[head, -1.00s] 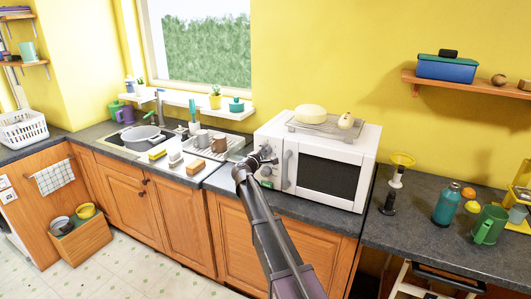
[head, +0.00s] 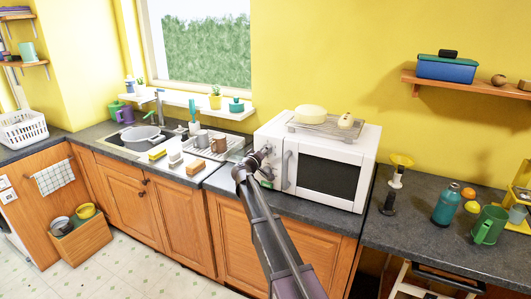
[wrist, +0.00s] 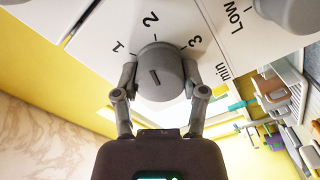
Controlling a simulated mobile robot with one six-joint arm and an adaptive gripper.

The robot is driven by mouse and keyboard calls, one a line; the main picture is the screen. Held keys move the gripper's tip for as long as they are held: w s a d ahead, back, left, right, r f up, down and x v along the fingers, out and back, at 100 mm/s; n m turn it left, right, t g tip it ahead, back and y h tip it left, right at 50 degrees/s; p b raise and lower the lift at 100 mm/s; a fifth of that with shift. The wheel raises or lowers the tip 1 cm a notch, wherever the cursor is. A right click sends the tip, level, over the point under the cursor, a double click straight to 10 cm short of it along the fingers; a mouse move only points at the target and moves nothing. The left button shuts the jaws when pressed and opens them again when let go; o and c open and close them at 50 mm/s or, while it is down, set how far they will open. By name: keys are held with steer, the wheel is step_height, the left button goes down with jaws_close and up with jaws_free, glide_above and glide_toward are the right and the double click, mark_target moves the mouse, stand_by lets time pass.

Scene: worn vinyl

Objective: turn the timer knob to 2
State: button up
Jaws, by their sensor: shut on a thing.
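The timer knob (wrist: 166,54) is a grey round dial on the white microwave panel, with 1, 2 and 3 printed around it and "min" beside the 3. A short dark mark on its face points up, roughly towards the 2. In the wrist view my gripper (wrist: 158,76) is shut on the knob, one finger on each side. In the head view my gripper (head: 264,157) is at the left front of the white microwave (head: 270,133), and hides the knob there.
A second grey knob (wrist: 290,12) marked "Low" sits close by on the panel. A rack (head: 330,127) with pale food is on top of the microwave. Left are the dish rack (head: 230,153) and sink; right are a green mug (head: 488,226) and bottle (head: 446,205).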

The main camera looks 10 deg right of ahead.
steer(key=shift+d+m, duration=0.1)
steer(key=shift+m, duration=0.8)
steer(key=o, duration=1.1)
steer(key=shift+o, duration=0.2)
steer(key=v, duration=1.2)
